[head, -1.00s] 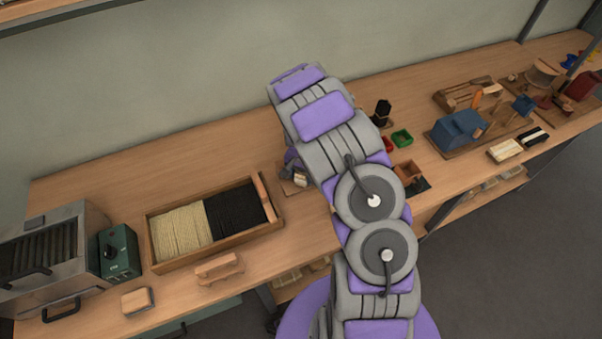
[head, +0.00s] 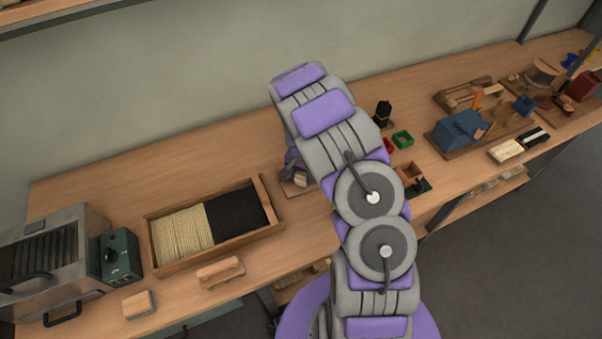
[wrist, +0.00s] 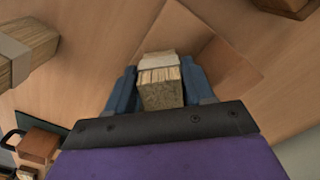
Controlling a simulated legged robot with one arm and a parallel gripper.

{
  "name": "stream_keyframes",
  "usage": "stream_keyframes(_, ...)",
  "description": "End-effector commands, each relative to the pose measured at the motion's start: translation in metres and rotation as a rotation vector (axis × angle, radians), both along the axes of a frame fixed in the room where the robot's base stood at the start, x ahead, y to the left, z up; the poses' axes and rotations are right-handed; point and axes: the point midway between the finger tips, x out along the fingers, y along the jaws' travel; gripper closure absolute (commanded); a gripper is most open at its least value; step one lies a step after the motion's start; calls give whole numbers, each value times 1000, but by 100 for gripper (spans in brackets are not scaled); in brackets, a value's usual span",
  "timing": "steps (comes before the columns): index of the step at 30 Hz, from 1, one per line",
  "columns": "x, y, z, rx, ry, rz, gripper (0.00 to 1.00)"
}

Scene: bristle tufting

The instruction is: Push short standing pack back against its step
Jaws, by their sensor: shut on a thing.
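In the wrist view my gripper (wrist: 161,90) is shut on the short pack (wrist: 160,88), a pale bristle bundle with a whitish band near its far end. The blue fingers press its left and right sides. The pack is over or on a flat wooden piece (wrist: 228,70), whose raised edge shows beyond it; I cannot tell whether the pack touches that step. In the head view the pack (head: 300,180) shows small beside my gripper (head: 293,168), with the wooden piece (head: 291,191) under it. My arm hides much of that spot.
A tray (head: 160,268) of pale and black bristle stands to the left. A wooden block (head: 220,271) and a brush block (head: 139,304) lie near the front edge. Green (head: 403,139) and red bins and a blue machine (head: 459,131) stand to the right. Another banded bundle (wrist: 28,45) lies at left in the wrist view.

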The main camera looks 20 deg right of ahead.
Motion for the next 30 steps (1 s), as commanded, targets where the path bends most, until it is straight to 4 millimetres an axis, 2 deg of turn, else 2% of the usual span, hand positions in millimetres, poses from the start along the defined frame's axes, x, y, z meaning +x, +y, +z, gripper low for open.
stream_keyframes(1,10,0,4,-5,-27,3,78)
stream_keyframes(5,12,0,5,-6,-34,3,78)
stream_keyframes(6,13,0,5,-6,-35,3,44)
stream_keyframes(12,15,0,7,-8,-42,2,25)
stream_keyframes(17,18,0,23,-10,-51,1,23)
stream_keyframes(18,19,0,30,-12,-54,1,23)
stream_keyframes(19,19,0,36,-12,-56,1,18)
stream_keyframes(23,18,-1,66,-12,-60,1,26)
stream_keyframes(24,17,-1,76,-12,-60,2,18)
stream_keyframes(30,8,-2,117,-6,-39,3,18)
